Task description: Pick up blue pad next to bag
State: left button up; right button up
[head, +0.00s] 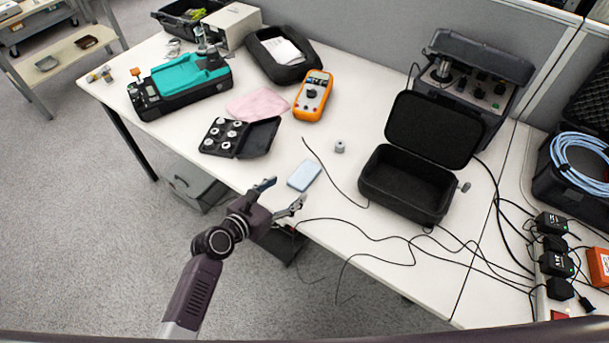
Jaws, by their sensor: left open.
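A light blue pad (304,175) lies flat on the white table near its front edge. It is a small rounded block. My left gripper (283,195) is open and empty, just left of and in front of the pad, by the table's front edge, with its fingertips apart from the pad. An open black case or bag (408,184) with its lid raised stands to the right of the pad. A second black soft bag (283,58) lies open at the back, with white paper in it. My right gripper is not in view.
A small grey cylinder (340,147) stands behind the pad, and a thin black cable (335,179) runs right of it. A black weight box (226,136), a pink cloth (257,105) and an orange multimeter (313,96) lie farther back. More cables cross the table's front right.

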aim_at(297, 182)
pick_arm(q)
jog(key=x, duration=0.5)
jog(key=shift+w+a+f+b, duration=0.15)
jog(key=shift+f+b, duration=0.1)
jog(key=shift+b, duration=0.15)
jog(key=c, duration=0.8)
